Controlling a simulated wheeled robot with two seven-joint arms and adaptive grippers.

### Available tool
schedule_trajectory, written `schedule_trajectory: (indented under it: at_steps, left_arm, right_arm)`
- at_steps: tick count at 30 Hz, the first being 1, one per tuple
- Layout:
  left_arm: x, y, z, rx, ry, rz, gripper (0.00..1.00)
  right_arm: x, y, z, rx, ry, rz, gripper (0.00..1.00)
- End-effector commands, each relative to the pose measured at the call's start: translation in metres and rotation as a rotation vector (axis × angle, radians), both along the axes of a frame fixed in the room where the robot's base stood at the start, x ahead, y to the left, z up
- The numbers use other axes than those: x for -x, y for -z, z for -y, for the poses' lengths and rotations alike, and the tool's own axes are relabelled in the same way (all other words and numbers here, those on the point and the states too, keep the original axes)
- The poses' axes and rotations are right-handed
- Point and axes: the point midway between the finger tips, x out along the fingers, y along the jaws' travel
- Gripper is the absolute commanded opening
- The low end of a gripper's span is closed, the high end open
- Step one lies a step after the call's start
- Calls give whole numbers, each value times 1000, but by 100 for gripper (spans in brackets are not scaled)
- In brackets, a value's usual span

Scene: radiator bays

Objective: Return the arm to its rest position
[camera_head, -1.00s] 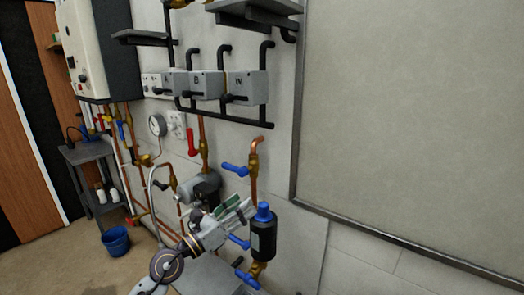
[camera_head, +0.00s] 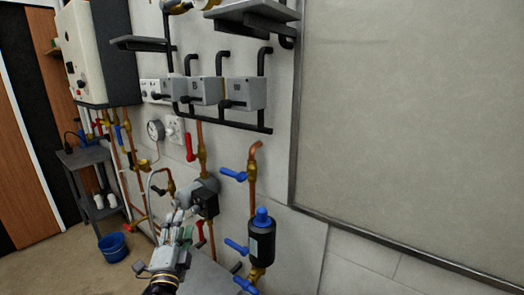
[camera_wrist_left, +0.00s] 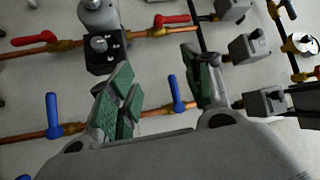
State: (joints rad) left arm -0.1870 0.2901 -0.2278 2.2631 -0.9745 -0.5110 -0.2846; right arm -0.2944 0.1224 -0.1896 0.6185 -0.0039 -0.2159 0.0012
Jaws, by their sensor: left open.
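My left gripper (camera_head: 180,214) is low in the head view, left of the black canister. Its jaws are open and point up toward the wall pipes. In the left wrist view my left gripper (camera_wrist_left: 160,78) shows its green finger pads spread apart. Nothing is between the pads. The grey and black pump (camera_head: 204,196) is just beyond the fingers in the head view; I cannot tell how large the gap is. The pump also shows at the top of the wrist view (camera_wrist_left: 100,45). My right gripper is not in view.
A black canister with a blue cap (camera_head: 262,240) and blue-handled valves (camera_head: 234,174) are on the copper pipes to the right. Grey control boxes (camera_head: 243,94) hang above. A blue bucket (camera_head: 113,247) stands on the floor at left, by a grey trolley (camera_head: 85,157).

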Motion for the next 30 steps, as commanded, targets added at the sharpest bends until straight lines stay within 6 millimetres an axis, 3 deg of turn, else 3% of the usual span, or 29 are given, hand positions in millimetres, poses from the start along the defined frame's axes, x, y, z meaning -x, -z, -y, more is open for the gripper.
schedule_trajectory:
  at_steps: [6, 15, 24, 30]
  left_arm:
    - [17, 53, -27, 260, -94, -176, 50]
    - [59, 132, -44, 585, -229, -443, 50]
    - [123, 206, -36, 868, -365, -741, 50]
    - [172, 241, -19, 1018, -449, -939, 50]
  right_arm:
    - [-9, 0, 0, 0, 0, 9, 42]
    - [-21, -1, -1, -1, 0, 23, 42]
    - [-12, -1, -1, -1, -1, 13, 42]
    - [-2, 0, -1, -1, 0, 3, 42]
